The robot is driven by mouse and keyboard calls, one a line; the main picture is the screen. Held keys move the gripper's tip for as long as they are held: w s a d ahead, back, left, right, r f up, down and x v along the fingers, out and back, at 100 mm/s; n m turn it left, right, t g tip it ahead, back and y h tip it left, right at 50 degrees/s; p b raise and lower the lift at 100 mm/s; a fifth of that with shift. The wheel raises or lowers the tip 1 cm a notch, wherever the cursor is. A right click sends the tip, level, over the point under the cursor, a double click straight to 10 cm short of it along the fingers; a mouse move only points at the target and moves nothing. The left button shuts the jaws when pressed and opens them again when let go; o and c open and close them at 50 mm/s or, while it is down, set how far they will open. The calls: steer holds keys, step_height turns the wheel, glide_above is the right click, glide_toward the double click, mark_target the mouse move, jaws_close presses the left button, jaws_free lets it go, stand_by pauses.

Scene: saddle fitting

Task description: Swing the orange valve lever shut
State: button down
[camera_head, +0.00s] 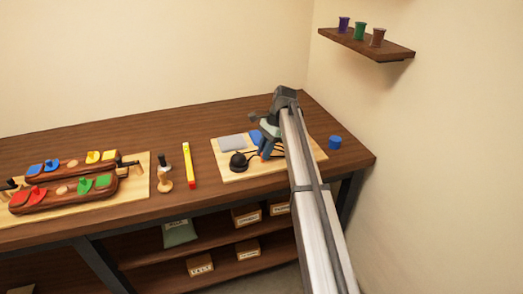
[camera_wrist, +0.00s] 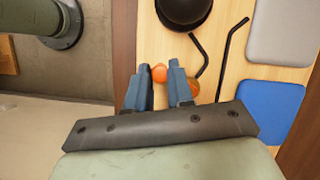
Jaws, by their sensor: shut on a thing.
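The orange valve lever shows in the wrist view as a round orange knob (camera_wrist: 159,73) between my fingertips. A second orange part (camera_wrist: 195,87) shows just right of the right finger; the stretch between them is hidden behind that finger. My gripper (camera_wrist: 160,67) has its two blue-grey fingers closed on the knob, low over the light wooden board (camera_wrist: 229,75). In the head view my gripper (camera_head: 266,153) is over the same board, and my arm covers much of the lever and valve. How far the lever is turned cannot be made out.
A black dome (camera_head: 238,161) stands on the board beside my gripper, with thin black bent rods (camera_wrist: 232,50) nearby. A grey pad (camera_head: 232,143) and a blue pad (camera_wrist: 270,110) lie there. A blue cup (camera_head: 335,142) stands right of the board. A yellow level (camera_head: 188,165) lies left.

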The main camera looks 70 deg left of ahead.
steer(key=shift+w+d+n+t+h, duration=0.15)
steer(key=shift+w+n+h, duration=0.25)
steer(key=shift+n, duration=0.75)
steer(key=shift+w+n+t+h, duration=0.3)
steer(key=shift+w+n, duration=0.2)
steer(key=shift+n, duration=0.65)
steer(key=c, duration=1)
jaws_free()
steer(key=shift+r, duration=0.1)
steer(key=shift+w+r, duration=0.25)
steer(key=shift+r, duration=0.25)
steer(key=w+a, duration=0.2)
steer(key=w, duration=0.1)
steer(key=w+a, duration=0.5)
steer(key=w, duration=0.1)
steer(key=shift+w+a, duration=0.2)
steer(key=shift+a, duration=0.15)
